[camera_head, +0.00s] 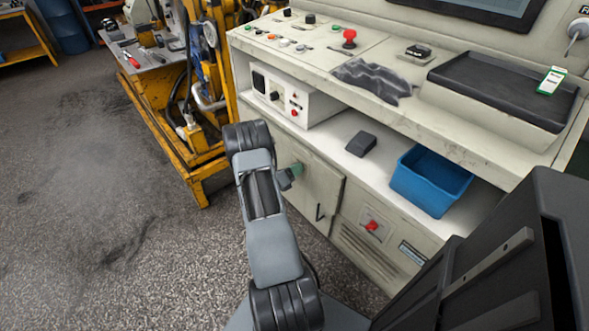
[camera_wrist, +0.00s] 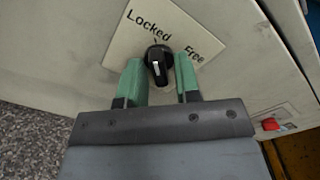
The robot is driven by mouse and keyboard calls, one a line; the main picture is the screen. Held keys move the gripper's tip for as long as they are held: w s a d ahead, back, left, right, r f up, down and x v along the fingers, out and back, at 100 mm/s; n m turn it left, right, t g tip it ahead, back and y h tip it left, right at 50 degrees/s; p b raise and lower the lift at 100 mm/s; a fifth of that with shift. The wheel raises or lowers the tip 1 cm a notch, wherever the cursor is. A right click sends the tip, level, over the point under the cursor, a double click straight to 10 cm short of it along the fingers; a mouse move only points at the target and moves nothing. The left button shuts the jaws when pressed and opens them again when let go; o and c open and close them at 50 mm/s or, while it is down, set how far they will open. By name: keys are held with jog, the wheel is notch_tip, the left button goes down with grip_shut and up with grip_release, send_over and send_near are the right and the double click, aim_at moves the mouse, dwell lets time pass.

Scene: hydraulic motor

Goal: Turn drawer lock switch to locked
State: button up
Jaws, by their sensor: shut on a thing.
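The drawer lock switch is a black knob (camera_wrist: 158,62) on a pale plate (camera_wrist: 121,40) marked "Locked" at upper left and "Free" at right. The knob looks nearly upright in the wrist view, its upper end nearer "Locked"; its exact angle is hard to read. My gripper (camera_wrist: 161,72) has its two green fingers on either side of the knob and is shut on it. In the head view my gripper (camera_head: 292,172) is at the cabinet door (camera_head: 318,190), and the switch is hidden behind it.
A red switch (camera_head: 372,225) sits on the lower panel to the right. Above are a shelf with a blue bin (camera_head: 431,180), a white control box (camera_head: 290,97) and a console top with a black tray (camera_head: 502,88). Open floor (camera_head: 90,210) lies to the left.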

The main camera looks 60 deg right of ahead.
dwell(0.4)
jog(key=o, duration=0.6)
jog(key=p+v, duration=0.1)
jog(key=v, duration=1.3)
jog(key=shift+p, duration=0.3)
jog(key=shift+w+d+r, duration=0.1)
